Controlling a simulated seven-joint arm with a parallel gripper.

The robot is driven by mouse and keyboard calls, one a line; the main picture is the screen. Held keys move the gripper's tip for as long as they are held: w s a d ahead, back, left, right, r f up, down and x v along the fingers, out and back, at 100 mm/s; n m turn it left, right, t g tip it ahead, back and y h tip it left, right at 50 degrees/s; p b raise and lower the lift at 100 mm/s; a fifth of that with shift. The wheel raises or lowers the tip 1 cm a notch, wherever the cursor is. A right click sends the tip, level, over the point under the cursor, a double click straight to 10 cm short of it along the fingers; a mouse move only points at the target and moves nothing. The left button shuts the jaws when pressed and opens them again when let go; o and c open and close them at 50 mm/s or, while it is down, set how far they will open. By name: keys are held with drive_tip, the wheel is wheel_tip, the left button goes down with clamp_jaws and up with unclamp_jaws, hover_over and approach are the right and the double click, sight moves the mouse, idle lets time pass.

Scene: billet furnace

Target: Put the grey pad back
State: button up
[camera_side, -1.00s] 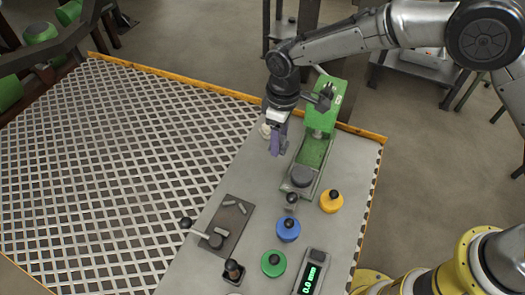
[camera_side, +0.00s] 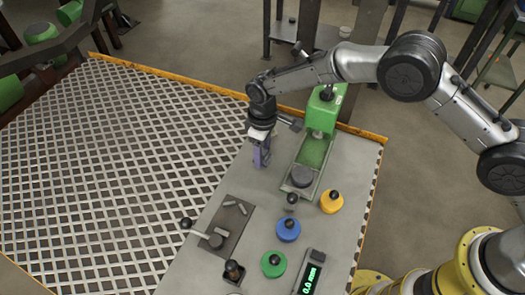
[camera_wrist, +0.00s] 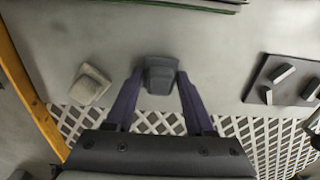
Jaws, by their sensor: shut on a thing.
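My gripper (camera_side: 260,160) is low over the grey table, left of the green press, with its purple fingers pointing down. In the wrist view my gripper (camera_wrist: 160,80) is shut on a small dark grey block, which looks like the grey pad (camera_wrist: 160,63). In the side view the fingers hide this pad. I cannot tell whether it touches the table. A pale, rounded block (camera_wrist: 91,84) lies on the table left of the fingers in the wrist view.
A dark plate (camera_side: 228,226) with grey blocks lies nearer. Yellow (camera_side: 331,203), blue (camera_side: 288,231) and green (camera_side: 273,264) knobbed discs stand near a display (camera_side: 312,272). White grating (camera_side: 110,170) lies left.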

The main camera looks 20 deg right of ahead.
drive_tip(key=shift+f, duration=0.1)
drive_tip(key=o, duration=1.3)
wheel_tip(320, 180, up, 12)
drive_tip(key=shift+d+r, duration=0.1)
drive_tip(key=shift+r, duration=0.15)
